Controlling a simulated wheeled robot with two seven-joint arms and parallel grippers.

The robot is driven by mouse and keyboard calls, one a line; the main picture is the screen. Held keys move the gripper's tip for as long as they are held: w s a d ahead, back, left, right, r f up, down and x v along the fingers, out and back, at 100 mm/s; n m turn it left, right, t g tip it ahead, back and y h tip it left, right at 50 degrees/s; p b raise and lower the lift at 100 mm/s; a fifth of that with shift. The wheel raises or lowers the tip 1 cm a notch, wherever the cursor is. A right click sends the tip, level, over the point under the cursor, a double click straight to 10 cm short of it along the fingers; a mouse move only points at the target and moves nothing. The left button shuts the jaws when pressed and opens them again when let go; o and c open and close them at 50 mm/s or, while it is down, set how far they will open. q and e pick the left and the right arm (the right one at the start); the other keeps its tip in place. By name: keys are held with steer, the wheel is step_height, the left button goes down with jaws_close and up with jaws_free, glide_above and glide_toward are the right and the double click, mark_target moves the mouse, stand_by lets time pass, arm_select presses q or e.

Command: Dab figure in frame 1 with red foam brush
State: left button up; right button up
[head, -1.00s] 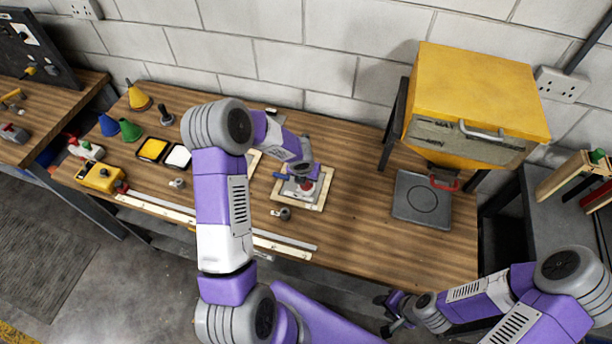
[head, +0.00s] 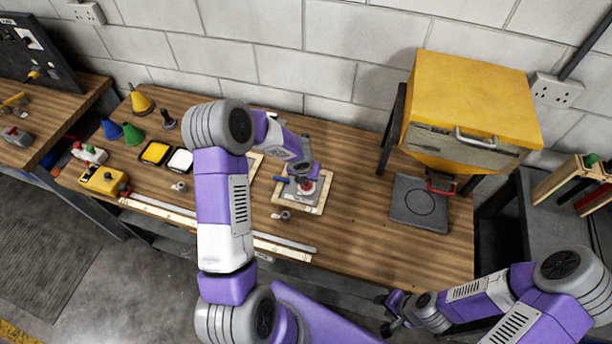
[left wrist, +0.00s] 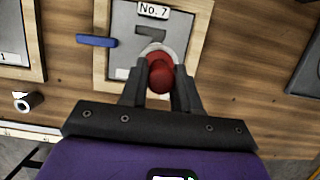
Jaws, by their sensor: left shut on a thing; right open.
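My left gripper (left wrist: 160,88) is shut on a red round-topped tool (left wrist: 160,72), which looks like the red foam brush. It is over the lower part of a grey figure 7 (left wrist: 150,36) inside a wooden frame (left wrist: 100,65) with a "No. 7" tag (left wrist: 153,10). A pale disc shows around the tool's far side; whether it touches the figure is hidden. In the head view this frame (head: 314,209) lies mid-table under my left gripper (head: 303,180). A second frame (left wrist: 38,40) is partly seen at left. My right gripper (head: 388,315) is open and empty, off the table's front edge.
A blue tab (left wrist: 97,41) sticks out over the frame's left side. A yellow box machine (head: 470,100) stands right. Table between frame and machine is clear.

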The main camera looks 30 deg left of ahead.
arm_select(q)
steer(key=shift+r+p, duration=0.65)
steer(key=shift+r, duration=0.3)
steer(key=shift+f, duration=0.1)
steer(key=shift+w+a+r, duration=0.1)
steer(key=shift+w+a, duration=0.1)
steer(key=shift+w, duration=0.5)
steer(key=shift+w+a+r, duration=0.1)
steer(key=shift+w+a, duration=0.05)
steer(key=shift+w, duration=0.55)
steer(key=shift+w+f, duration=0.1)
steer(key=shift+w, duration=0.05)
step_height(320, 180, down, 4)
steer(key=b, duration=0.4)
